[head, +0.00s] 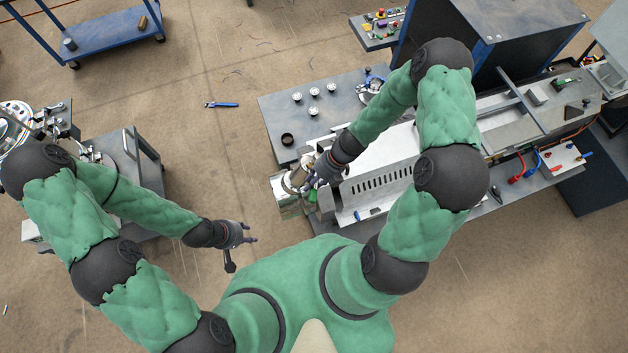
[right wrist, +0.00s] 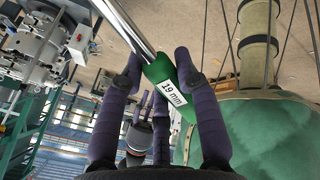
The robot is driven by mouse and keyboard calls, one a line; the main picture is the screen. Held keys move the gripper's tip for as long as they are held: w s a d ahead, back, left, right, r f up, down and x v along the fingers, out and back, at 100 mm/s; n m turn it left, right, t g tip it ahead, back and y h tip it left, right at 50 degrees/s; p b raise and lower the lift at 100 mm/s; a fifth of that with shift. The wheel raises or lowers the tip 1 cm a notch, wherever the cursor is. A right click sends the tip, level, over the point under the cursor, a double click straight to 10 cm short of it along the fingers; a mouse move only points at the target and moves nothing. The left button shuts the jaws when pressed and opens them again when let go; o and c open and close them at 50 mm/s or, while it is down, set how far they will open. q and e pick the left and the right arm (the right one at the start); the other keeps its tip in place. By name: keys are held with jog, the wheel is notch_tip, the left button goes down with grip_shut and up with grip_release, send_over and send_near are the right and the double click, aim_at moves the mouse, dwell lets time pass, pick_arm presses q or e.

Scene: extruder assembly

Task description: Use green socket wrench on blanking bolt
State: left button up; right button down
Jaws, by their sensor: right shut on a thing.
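My right gripper (head: 318,180) is shut on the green socket wrench (right wrist: 172,90), whose green handle carries a "19 mm" label in the right wrist view. Its metal shaft runs to the upper left of that view, and its socket end is out of frame. In the head view, my right gripper is at the left end of the extruder (head: 376,186), near a round metal part (head: 294,182). I cannot make out the blanking bolt, nor whether the wrench touches it. My left gripper (head: 243,252) is open and empty over the floor.
A grey table (head: 270,118) behind the extruder's end holds several small round parts and a dark ring (head: 287,139). A blue wrench (head: 221,104) lies on the floor. A cart (head: 138,165) stands at the left. Red and blue tools lie at the right. Open floor lies between cart and extruder.

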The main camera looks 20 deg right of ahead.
jog(key=shift+a+f+b, duration=0.35)
jog(key=shift+f+b, duration=0.1)
jog(key=shift+f, duration=0.15)
jog(key=d+f+n+b, duration=0.6)
jog(key=d+n+b, duration=0.2)
jog(key=n, duration=0.5)
jog(key=d, duration=0.2)
jog(key=shift+s+d+f, duration=0.15)
jog(key=shift+d, duration=0.15)
dwell(0.7)
jog(key=shift+d+r+p, duration=0.15)
jog(key=shift+r+p, duration=0.05)
jog(key=shift+p, duration=0.1)
jog(key=shift+d+r+b, duration=0.15)
jog(key=shift+r+b, duration=0.05)
jog(key=shift+b, duration=0.1)
dwell(0.6)
jog(key=shift+s+a+r+m+p, duration=0.15)
jog(key=shift+a+m+p, duration=0.3)
jog(key=shift+p, duration=0.2)
